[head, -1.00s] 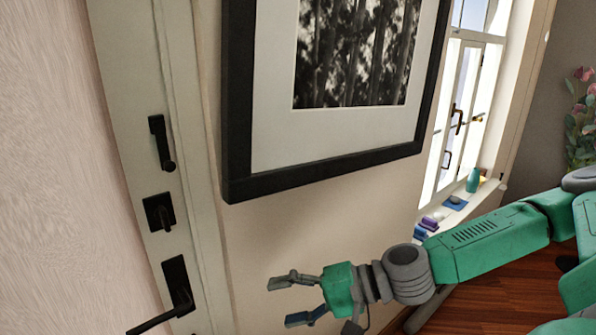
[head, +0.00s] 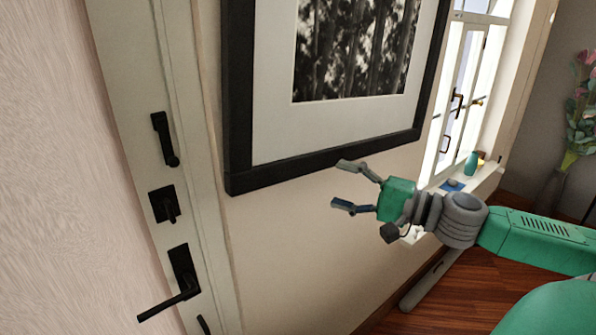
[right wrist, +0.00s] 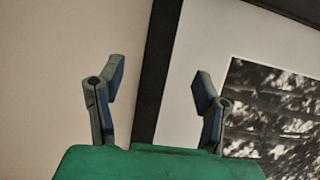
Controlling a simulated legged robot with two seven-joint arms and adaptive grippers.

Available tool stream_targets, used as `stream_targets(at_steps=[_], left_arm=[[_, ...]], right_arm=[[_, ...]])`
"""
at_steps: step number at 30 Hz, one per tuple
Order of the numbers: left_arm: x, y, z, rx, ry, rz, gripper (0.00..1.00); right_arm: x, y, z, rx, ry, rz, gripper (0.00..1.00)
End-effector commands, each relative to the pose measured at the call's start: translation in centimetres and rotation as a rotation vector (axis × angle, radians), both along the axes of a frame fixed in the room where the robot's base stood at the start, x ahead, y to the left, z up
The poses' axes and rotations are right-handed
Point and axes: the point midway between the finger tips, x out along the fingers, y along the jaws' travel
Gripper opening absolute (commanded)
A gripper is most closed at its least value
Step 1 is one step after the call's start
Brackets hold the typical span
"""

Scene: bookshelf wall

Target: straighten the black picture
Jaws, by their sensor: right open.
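The black picture (head: 237,110) hangs on the pale wall, with a white mat and a dark forest photo. In the head view its lower edge slopes up to the right; its top is cut off. My right gripper (head: 342,184) is open and empty, its fingers pointing left in front of the wall near the lower edge. The upper finger overlaps that edge in the picture; I cannot tell if it touches. In the right wrist view the open fingers (right wrist: 160,80) stand apart, with a bar of the black frame (right wrist: 160,40) showing between them. My left gripper is out of view.
A white door (head: 130,80) with black handles (head: 182,275) stands left of the picture. A bright window (head: 465,90) is at the right, with small items on its sill. Flowers (head: 580,110) stand at the far right. The wall below the picture is clear.

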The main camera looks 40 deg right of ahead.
Motion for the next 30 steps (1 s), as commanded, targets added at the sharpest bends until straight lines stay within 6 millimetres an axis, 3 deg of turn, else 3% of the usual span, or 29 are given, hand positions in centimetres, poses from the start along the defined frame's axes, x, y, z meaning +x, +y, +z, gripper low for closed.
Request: stream_targets(at_steps=[6, 15, 21, 30], left_arm=[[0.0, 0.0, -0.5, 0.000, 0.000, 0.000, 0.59], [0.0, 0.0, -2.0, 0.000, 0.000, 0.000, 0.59], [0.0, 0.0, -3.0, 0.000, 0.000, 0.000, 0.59], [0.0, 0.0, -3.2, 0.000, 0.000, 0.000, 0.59]], right_arm=[[3.8, 1.6, 0.2, -0.005, -0.004, 0.004, 0.59], [7.3, 3.2, 0.2, -0.006, -0.004, 0.004, 0.59], [8.7, 3.6, 0.2, -0.004, -0.002, 0.002, 0.59], [9.2, 3.7, 0.4, -0.002, -0.001, -0.001, 0.59]])
